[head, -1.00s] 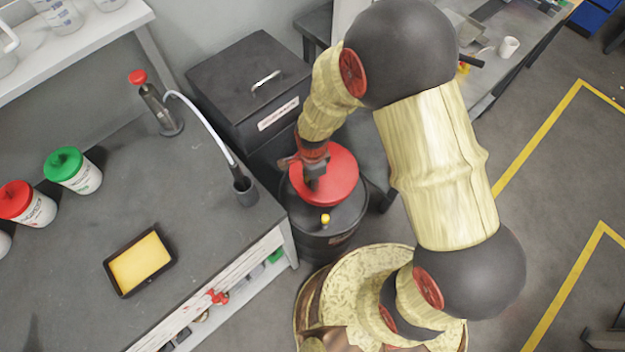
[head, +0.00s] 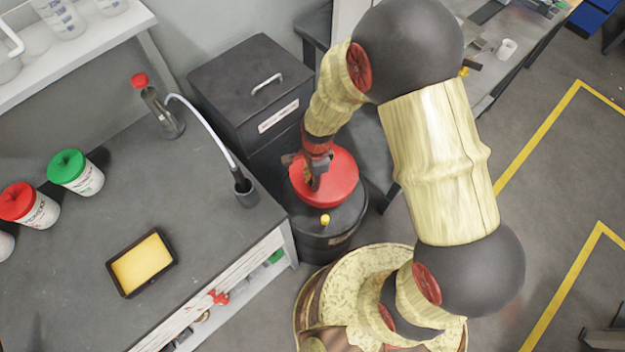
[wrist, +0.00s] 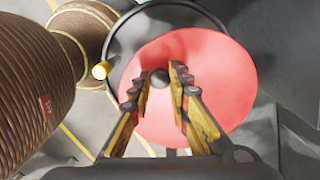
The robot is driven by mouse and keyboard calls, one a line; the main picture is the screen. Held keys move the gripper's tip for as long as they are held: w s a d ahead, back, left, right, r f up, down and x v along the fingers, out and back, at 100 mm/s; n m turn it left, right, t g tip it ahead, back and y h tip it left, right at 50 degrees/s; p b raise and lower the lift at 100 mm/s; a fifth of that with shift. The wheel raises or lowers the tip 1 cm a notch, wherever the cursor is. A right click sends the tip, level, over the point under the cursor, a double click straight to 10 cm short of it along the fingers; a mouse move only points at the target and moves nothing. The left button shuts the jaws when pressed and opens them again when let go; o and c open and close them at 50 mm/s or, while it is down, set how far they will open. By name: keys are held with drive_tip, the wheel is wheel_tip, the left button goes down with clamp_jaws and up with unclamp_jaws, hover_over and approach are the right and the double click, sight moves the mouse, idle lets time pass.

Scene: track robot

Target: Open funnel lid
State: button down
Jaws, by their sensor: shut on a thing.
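A round red funnel lid (head: 340,188) is over the top of a black drum (head: 350,222). In the wrist view, the lid (wrist: 222,85) sits off-centre from the drum's dark rim (wrist: 112,45) and reaches past it at lower right. How far it is raised I cannot tell. My gripper (head: 316,184) comes down over the lid from above. In the wrist view, my gripper's fingers (wrist: 160,78) close around the small dark knob (wrist: 160,77) on the lid. In the head view the fingers hide the knob.
A yellow cap (head: 325,219) stands on the drum's near side. A black cabinet (head: 245,75) is behind the drum. A grey bench (head: 75,285) with a tray (head: 142,263) and jars is at left. Open floor lies at right.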

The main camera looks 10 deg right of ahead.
sight(327, 175)
drive_tip(key=shift+w+d+r+y+p, duration=0.1)
drive_tip(key=shift+d+r+y+p, duration=0.1)
drive_tip(key=shift+r+y+p, duration=0.3)
drive_tip(key=w+d+r+g+y+p, duration=0.7)
drive_tip(key=w+d+r+y, duration=0.1)
drive_tip(key=d+r, duration=0.4)
drive_tip(key=shift+w+d+y, duration=0.4)
drive_tip(key=shift+d+y, duration=0.1)
drive_tip(key=shift+y, duration=0.4)
